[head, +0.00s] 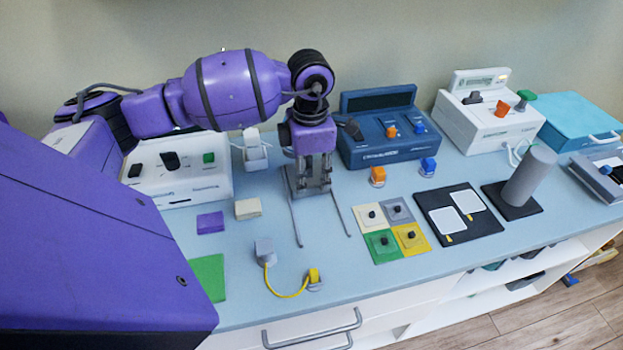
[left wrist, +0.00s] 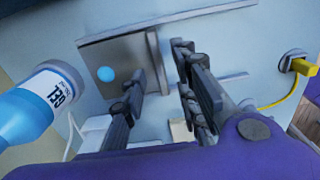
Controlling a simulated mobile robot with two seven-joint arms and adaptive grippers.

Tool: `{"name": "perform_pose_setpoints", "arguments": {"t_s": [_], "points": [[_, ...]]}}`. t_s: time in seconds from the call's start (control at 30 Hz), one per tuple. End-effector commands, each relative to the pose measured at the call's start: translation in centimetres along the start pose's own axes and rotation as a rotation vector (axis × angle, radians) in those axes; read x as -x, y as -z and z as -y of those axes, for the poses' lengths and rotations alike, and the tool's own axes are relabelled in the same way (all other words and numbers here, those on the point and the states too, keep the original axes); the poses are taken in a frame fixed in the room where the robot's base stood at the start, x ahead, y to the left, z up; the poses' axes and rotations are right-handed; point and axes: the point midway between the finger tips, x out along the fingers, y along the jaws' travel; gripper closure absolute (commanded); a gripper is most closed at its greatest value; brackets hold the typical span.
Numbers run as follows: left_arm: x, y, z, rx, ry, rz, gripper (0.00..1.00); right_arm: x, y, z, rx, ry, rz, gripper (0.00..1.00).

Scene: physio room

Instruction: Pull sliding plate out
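The sliding plate (left wrist: 118,58) is a grey metal sheet with a blue dot and an upright lip (left wrist: 156,62) along one edge, seen in the left wrist view. It lies between two thin grey rails (head: 296,222) that run toward the table's front edge. In the head view my left gripper mostly hides the plate. My left gripper (head: 314,192) points down over it. In the left wrist view its fingers (left wrist: 162,72) are apart, one on each side of the lip, with a gap visible. My right gripper is not in view.
A blue GEL bottle (left wrist: 35,105) stands close to the plate. A white console (head: 180,180) is to the left, and a dark blue console (head: 385,143) to the right behind. A yellow cable (head: 287,294) lies at the front left. The counter between the rails is clear.

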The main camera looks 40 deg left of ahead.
Motion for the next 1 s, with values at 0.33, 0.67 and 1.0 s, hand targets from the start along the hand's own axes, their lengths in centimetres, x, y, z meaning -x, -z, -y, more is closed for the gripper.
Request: {"name": "perform_pose_setpoints", "arguments": {"t_s": [0.33,0.67,1.0], "points": [[-2.3,0.0,0.0,0.0,0.0,0.001,0.72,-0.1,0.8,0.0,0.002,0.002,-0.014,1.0],[-2.2,0.0,0.0,0.0,0.0,0.001,0.94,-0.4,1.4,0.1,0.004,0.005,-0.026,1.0],[-2.2,0.0,0.0,0.0,0.0,0.001,1.0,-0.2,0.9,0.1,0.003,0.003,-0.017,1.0]]}}
